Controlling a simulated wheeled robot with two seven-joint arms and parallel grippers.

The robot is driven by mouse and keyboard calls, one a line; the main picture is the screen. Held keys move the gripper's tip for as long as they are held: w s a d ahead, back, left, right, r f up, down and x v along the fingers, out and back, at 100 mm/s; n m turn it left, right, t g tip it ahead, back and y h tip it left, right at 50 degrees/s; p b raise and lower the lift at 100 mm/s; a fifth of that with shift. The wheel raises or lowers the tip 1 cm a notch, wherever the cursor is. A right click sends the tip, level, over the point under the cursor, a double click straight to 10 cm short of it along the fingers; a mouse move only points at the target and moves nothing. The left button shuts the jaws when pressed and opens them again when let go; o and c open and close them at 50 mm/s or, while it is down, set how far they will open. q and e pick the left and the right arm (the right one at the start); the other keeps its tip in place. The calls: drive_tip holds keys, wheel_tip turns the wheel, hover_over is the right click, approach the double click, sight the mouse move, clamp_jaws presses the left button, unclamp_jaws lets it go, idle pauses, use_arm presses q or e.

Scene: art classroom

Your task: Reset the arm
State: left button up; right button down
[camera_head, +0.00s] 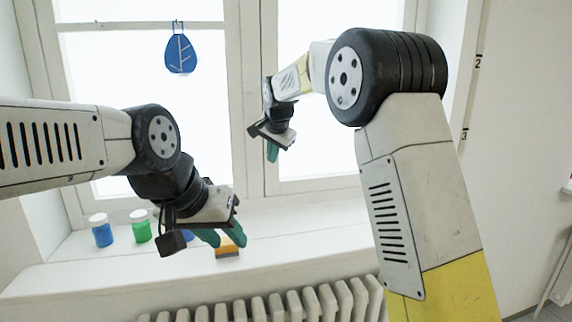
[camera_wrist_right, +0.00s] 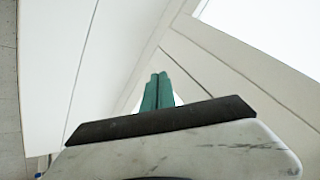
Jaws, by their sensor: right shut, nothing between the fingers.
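My left gripper (camera_head: 226,238) hangs over the window sill, with its two green fingers spread apart and nothing seen between them. It is just above and in front of an orange and grey sponge (camera_head: 228,248), which it partly covers. My right gripper (camera_head: 271,153) is raised in front of the window, well above the sill, with its fingers pointing down. In the right wrist view its green fingers (camera_wrist_right: 158,92) are pressed together with nothing between them. My right arm is bent and fills the right half of the head view.
A blue paint jar (camera_head: 102,235) and a green paint jar (camera_head: 141,230) stand on the white sill (camera_head: 60,278) at left. A white radiator (camera_head: 290,305) is below the sill. The sill at right is clear.

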drive_tip(key=s+d+r+n, duration=0.2)
drive_tip(key=s+d+r, duration=0.2)
drive_tip(key=s+d, duration=1.2)
drive_tip(key=s+d+f+n, duration=0.1)
drive_tip(key=s+d+f, duration=0.1)
drive_tip(key=s, duration=0.5)
drive_tip(key=s+d+f+n, duration=0.1)
drive_tip(key=s+d+f, duration=0.1)
drive_tip(key=s, duration=0.5)
drive_tip(key=s+d+f+n, duration=0.2)
drive_tip(key=s+d+f, duration=0.1)
drive_tip(key=s, duration=0.5)
drive_tip(key=shift+d+g, duration=0.3)
drive_tip(key=shift+d, duration=0.55)
drive_tip(key=shift+s, duration=0.1)
